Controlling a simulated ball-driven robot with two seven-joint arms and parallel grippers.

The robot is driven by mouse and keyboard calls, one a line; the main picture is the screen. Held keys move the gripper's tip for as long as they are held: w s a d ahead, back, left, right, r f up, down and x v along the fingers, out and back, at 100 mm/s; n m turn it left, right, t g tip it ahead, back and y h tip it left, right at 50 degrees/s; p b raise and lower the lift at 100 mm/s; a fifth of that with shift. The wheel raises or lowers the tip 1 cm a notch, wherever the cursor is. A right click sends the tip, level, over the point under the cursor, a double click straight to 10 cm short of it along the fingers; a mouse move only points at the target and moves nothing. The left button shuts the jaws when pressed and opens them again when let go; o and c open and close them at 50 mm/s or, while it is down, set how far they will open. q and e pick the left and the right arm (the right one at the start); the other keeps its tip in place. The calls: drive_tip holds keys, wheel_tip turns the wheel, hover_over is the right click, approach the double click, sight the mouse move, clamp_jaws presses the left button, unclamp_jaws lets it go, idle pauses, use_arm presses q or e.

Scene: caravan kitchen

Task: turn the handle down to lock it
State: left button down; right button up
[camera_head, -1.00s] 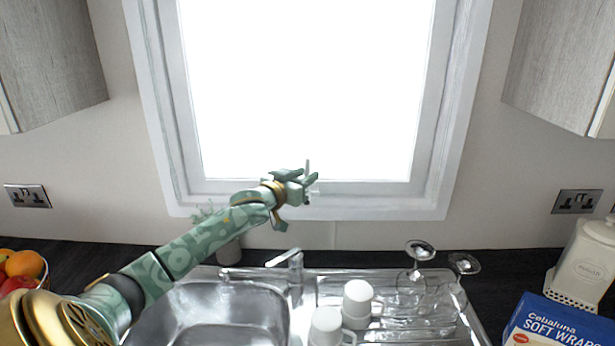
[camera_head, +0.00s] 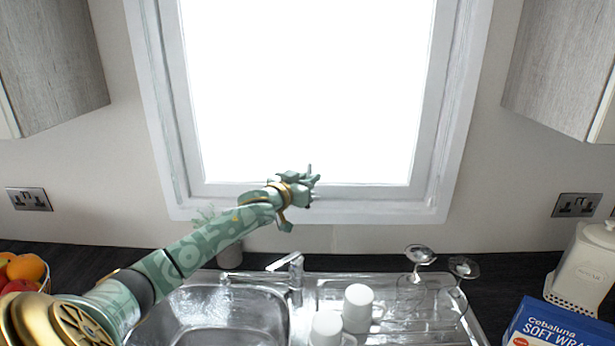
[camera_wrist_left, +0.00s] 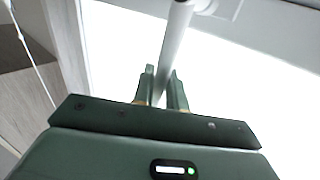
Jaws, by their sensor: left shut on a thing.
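The window handle (camera_wrist_left: 173,50) is a slim pale bar in the left wrist view. It runs from its mount at the top of the picture down between the two green fingers. In the head view only a small tip of the handle (camera_head: 309,168) shows above the gripper, pointing up. My left gripper (camera_wrist_left: 162,92) is shut on the handle. In the head view the left gripper (camera_head: 312,184) is at the lower window frame, and it hides most of the handle. My right gripper is not in view.
The bright window (camera_head: 300,90) fills the middle. Below are a steel sink, a tap (camera_head: 290,264), two white mugs (camera_head: 358,305) and upturned glasses (camera_head: 419,255) on the drainer. A blue wraps box (camera_head: 560,325) stands at right, fruit (camera_head: 25,268) at left.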

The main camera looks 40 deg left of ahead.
use_arm(q)
drive_tip(key=shift+w+d+f+m+g+y+p, duration=1)
drive_tip(key=shift+f+m+g+p, duration=0.65)
drive_tip(key=shift+p, duration=0.55)
drive_tip(key=shift+w+d+f+m+g+y+p, duration=0.75)
drive_tip(key=shift+d+f+m+g+p, duration=0.6)
drive_tip(key=shift+m+p, duration=0.75)
drive_tip(key=shift+w+d+f+m+g+y+p, duration=0.9)
drive_tip(key=shift+f+m+g+p, duration=0.6)
drive_tip(key=shift+p, duration=0.8)
drive_tip(key=shift+s+a+r+m, duration=0.1)
drive_tip(key=shift+s+a+m, duration=0.1)
drive_tip(key=shift+m, duration=0.05)
drive_tip(key=c, duration=1.6)
unclamp_jaws()
drive_tip(key=shift+o, duration=0.5)
drive_tip(key=shift+r, duration=0.1)
